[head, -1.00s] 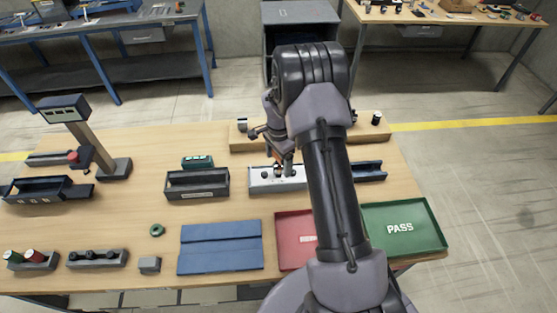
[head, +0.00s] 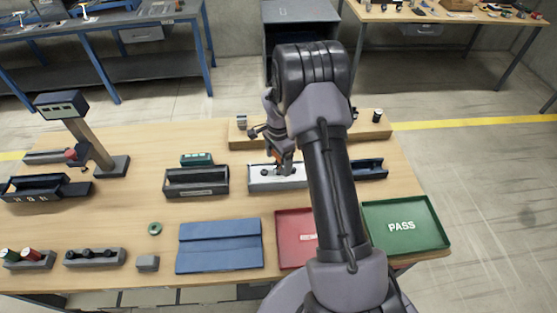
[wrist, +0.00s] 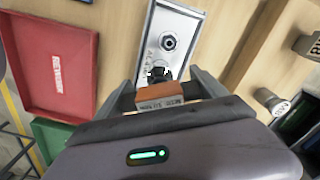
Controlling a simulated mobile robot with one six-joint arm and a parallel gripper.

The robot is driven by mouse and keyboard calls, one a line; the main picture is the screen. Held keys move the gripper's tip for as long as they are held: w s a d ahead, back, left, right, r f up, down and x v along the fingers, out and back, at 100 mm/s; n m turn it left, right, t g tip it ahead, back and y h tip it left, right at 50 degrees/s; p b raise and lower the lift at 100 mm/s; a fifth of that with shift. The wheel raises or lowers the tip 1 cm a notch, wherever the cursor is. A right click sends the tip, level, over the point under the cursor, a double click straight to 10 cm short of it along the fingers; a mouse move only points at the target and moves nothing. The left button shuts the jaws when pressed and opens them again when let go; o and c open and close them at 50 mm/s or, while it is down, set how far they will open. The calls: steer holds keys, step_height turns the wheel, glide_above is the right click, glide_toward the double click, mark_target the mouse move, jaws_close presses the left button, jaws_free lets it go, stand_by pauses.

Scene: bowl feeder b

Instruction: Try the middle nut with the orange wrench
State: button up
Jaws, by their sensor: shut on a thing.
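The white nut plate (head: 262,183) lies near the table's middle right, below my gripper (head: 279,166). In the wrist view the plate (wrist: 184,20) runs away from my gripper (wrist: 163,96), and one uncovered nut (wrist: 168,42) with a dark centre shows on it. My gripper is shut on the orange wrench (wrist: 160,91), a block with dark lettering. The wrench's dark head is over the plate at a nearer spot. I cannot tell whether it sits on a nut or which nut is under it. My arm hides the plate's right part in the head view.
A red tray (head: 284,255) and a green PASS tray (head: 375,241) lie in front, beside a blue mat (head: 218,265). A dark bin (head: 195,193) stands left of the plate. A wooden rail (head: 240,141) runs behind it. A post with a display (head: 62,105) stands far left.

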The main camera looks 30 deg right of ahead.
steer(key=shift+f+b, duration=1)
steer(key=shift+b, duration=0.15)
stand_by(0.9)
stand_by(0.4)
steer(key=shift+f+m+b, duration=0.1)
steer(key=shift+m+b, duration=0.6)
steer(key=shift+m, duration=0.4)
steer(key=shift+n, duration=1.3)
